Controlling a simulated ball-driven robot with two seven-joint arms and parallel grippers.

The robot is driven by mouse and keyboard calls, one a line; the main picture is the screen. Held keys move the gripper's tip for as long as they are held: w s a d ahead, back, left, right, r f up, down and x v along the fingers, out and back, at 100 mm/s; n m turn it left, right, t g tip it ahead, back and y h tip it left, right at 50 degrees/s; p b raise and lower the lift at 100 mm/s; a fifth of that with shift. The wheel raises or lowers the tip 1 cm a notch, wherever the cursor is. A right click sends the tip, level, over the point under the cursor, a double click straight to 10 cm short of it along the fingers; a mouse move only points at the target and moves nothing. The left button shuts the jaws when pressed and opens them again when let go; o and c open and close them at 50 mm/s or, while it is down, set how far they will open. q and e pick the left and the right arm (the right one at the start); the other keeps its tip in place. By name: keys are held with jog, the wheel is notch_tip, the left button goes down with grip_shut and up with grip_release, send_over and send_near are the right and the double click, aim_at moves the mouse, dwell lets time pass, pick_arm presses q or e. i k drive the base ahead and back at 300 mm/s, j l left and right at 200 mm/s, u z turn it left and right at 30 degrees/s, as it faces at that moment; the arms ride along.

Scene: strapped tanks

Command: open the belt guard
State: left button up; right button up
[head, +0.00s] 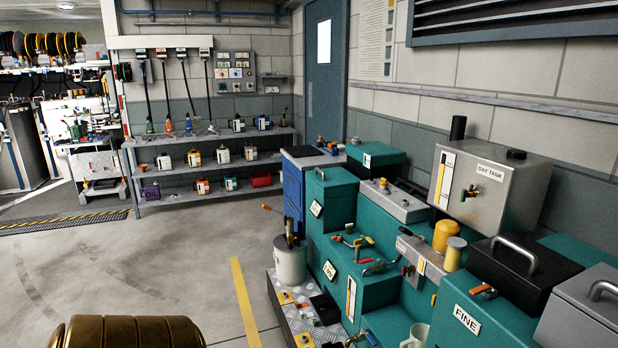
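No part is clearly marked as the belt guard, and I cannot tell which one it is. The teal machine (335,204) stands along the wall on the right. On it are a black cover with a grey handle (505,270) and, at the lower right edge, a grey lidded box with a handle (575,312), partly cut off. Both look shut. Below the black cover is a teal box labelled FINE (450,300) with an orange-handled lever (483,291). Neither of my grippers is in view.
A grey bucket (290,264) stands on a chequered metal step (302,316) at the machine's front. Shelves with bottles (210,170) line the back wall. The concrete floor on the left is clear.

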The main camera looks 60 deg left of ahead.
aim_at(333, 176)
jog(key=u, duration=1.75)
jog(key=i+j+u, duration=0.3)
jog(key=i, duration=0.25)
jog(key=i+j+u, duration=0.35)
jog(key=i, duration=0.2)
jog(key=i+u, duration=0.3)
jog(key=i, duration=0.25)
jog(key=i+z, duration=0.2)
jog(key=i, duration=0.35)
jog(key=i+j+z, duration=0.15)
jog(key=i, duration=0.4)
jog(key=i+j+z, duration=0.1)
jog(key=i+z, duration=0.15)
jog(key=z, duration=0.15)
jog(key=i+j+z, duration=0.2)
jog(key=z, duration=0.2)
jog(key=i+j+z, duration=0.25)
jog(key=z, duration=0.15)
jog(key=i+j+z, duration=0.15)
jog(key=j+z, duration=0.25)
jog(key=l, duration=0.1)
